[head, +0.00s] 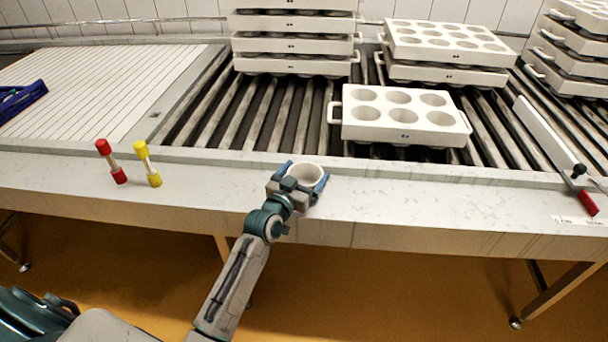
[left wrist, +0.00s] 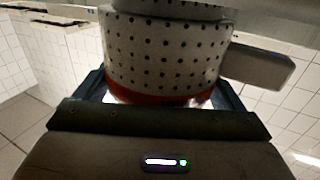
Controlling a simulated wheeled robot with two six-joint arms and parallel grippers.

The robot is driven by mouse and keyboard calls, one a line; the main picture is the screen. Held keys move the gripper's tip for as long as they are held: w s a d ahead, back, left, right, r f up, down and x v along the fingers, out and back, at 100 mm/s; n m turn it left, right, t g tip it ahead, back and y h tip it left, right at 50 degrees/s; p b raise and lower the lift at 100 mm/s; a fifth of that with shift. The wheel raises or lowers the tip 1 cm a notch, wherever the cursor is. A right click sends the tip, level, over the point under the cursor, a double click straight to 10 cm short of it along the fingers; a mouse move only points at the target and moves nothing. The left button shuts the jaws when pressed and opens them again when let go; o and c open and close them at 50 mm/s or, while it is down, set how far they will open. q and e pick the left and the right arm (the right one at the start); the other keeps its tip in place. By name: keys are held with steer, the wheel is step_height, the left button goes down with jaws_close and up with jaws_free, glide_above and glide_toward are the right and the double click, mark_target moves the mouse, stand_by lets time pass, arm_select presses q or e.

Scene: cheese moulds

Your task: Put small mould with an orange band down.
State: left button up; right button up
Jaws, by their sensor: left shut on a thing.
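The small mould (head: 306,173) is a white round cup, its open top facing up in the head view. My left gripper (head: 304,177) is shut on it, with a blue finger on either side, over the pale front ledge of the table. Whether its bottom touches the ledge I cannot tell. In the left wrist view the mould (left wrist: 165,55) shows a wall dotted with dark holes and an orange-red band (left wrist: 165,97) at the edge near the gripper's body. My right gripper is not in view.
A white multi-cup block mould (head: 355,133) sits on the rollers behind. Stacks of white block moulds (head: 290,45) stand at the back.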

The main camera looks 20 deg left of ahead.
arm_select(q)
steer(key=shift+f, duration=0.1)
steer(key=o, duration=0.8)
steer(key=shift+c, duration=0.2)
